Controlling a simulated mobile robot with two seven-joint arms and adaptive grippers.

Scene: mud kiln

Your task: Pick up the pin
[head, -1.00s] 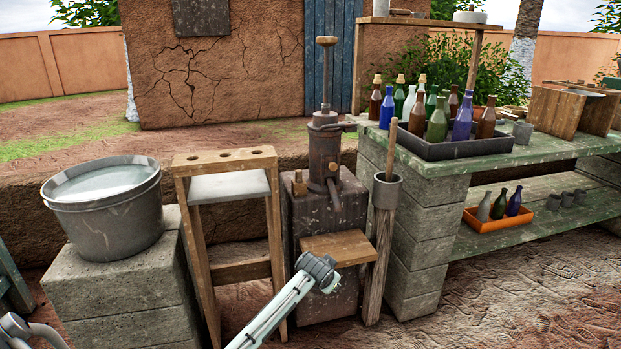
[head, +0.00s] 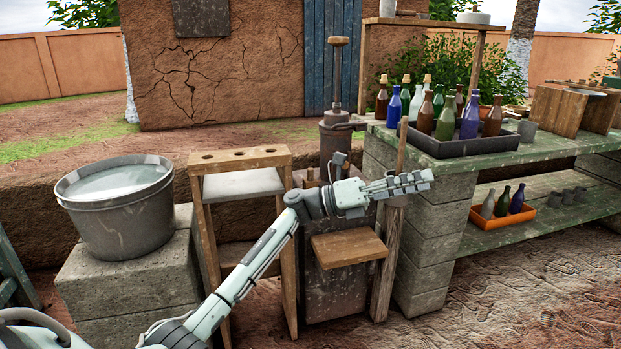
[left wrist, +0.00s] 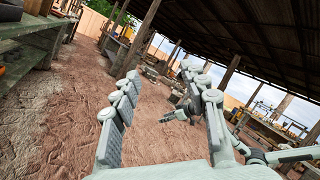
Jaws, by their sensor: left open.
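I cannot make out a pin for certain in either view. A rusty metal press (head: 336,145) with a tall handle stands on a dark block in the head view. A small wooden piece (head: 312,178) sits beside it, partly behind my left arm.
A wooden shelf (head: 348,247) juts out below my gripper. A stick (head: 402,145) rises behind it. At right, a green bench (head: 560,150) bears a bottle tray (head: 450,146). A bucket (head: 120,215) and a wooden rack (head: 240,159) stand left.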

